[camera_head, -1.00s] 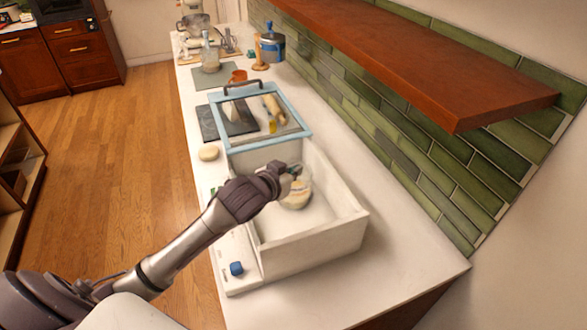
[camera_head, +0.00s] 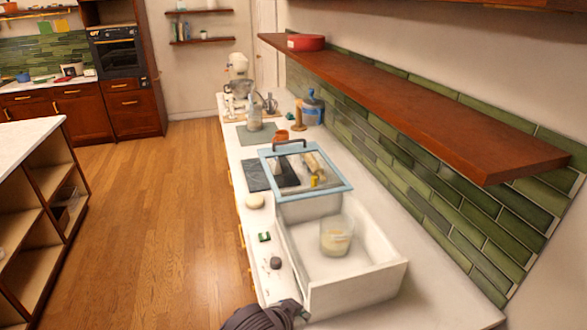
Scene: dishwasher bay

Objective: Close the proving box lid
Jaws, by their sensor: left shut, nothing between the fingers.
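The proving box (camera_head: 385,277) is a white open-topped box on the counter. Its lid (camera_head: 338,186), a clear panel in a light blue frame with a dark handle (camera_head: 289,143), stands open at the box's far end. A clear tub (camera_head: 336,236) with pale dough stands inside the box. My left gripper (camera_head: 299,309) is at the bottom edge, beside the box's near left corner. It is shut and empty, partly cut off by the frame. My right gripper is not in view.
A dough ball (camera_head: 255,201), a small green item (camera_head: 264,237) and a dark round knob-like item (camera_head: 275,263) are left of the box. A wooden shelf (camera_head: 420,105) overhangs the counter's right side. Bottles and a mixer (camera_head: 238,68) stand farther back.

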